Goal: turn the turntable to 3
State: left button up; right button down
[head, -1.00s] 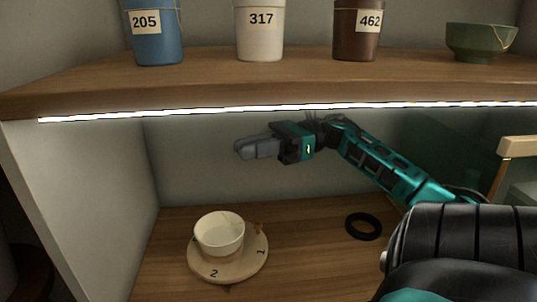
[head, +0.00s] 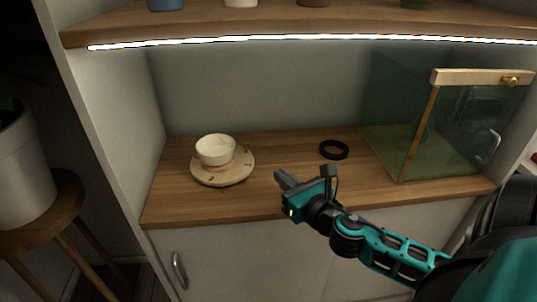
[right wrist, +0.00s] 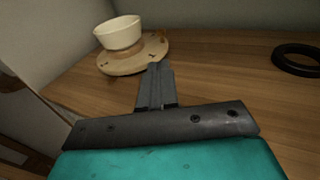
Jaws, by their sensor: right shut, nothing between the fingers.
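The turntable (head: 240,174) is a round, light wooden disc on the left part of the wooden counter. A cream cup or bowl (head: 215,151) stands on it. Marks show on the disc's rim, but they are too small to read now. My right gripper (head: 281,177) is shut and empty, to the right of the turntable and apart from it, near the counter's front edge. In the right wrist view, the shut fingers (right wrist: 157,72) point toward the turntable (right wrist: 130,62), with the cup (right wrist: 119,33) beyond. My left gripper is not in view.
A black ring (head: 334,150) lies on the counter (head: 285,155) right of the turntable. A glass case (head: 425,125) with a brass-coloured edge stands at the right. A shelf (head: 300,22) with a light strip hangs above. A potted plant's stool (head: 45,215) stands at the left.

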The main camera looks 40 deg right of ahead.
aim_at(248, 147)
jog(key=w, duration=0.4)
jog(key=w+d+f+b, duration=0.1)
jog(key=w, duration=0.8)
jog(key=shift+d+f, duration=0.15)
jog(key=shift+d, duration=0.05)
jog(key=shift+w+b, duration=0.3)
jog(key=shift+w, duration=0.15)
jog(key=shift+w+d+n+y, duration=0.15)
jog(key=shift+d+n+y, duration=0.15)
jog(key=shift+y, duration=0.2)
